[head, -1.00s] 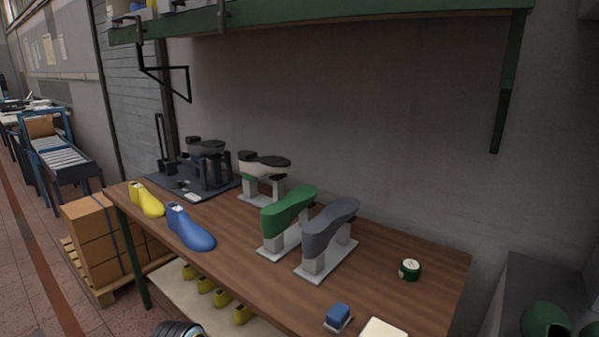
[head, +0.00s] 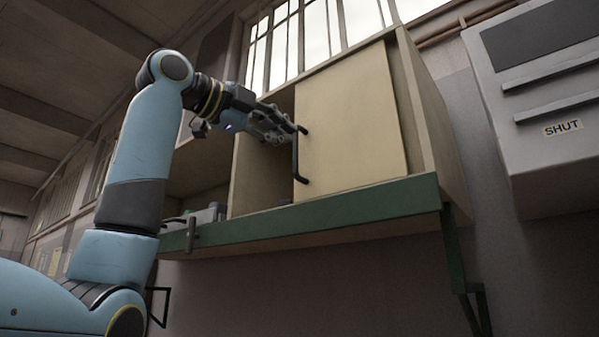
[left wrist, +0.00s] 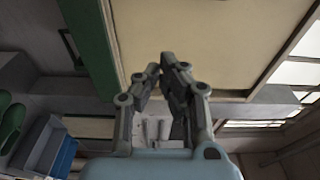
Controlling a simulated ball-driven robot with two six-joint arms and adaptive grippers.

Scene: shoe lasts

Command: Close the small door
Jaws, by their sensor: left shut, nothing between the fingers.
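The small door (head: 355,120) is a cream panel on the cabinet above the green-edged shelf. A black bar handle (head: 301,155) stands on its left edge. A dark open space shows left of that edge; I cannot tell whether the door is fully closed. My left gripper (head: 287,128) is shut and empty, beside the upper part of the handle; whether it touches is unclear. In the left wrist view the gripper's fingertips (left wrist: 162,68) are together in front of the cream door (left wrist: 215,40); the handle cannot be made out there. My right gripper is not in view.
The green shelf edge (head: 320,220) runs below the cabinet, with a bracket (head: 460,270) at its right. A grey wall box (head: 555,100) marked SHUT hangs at the right. Barred windows (head: 320,35) are behind. Small grey items (head: 208,214) sit on the shelf at left.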

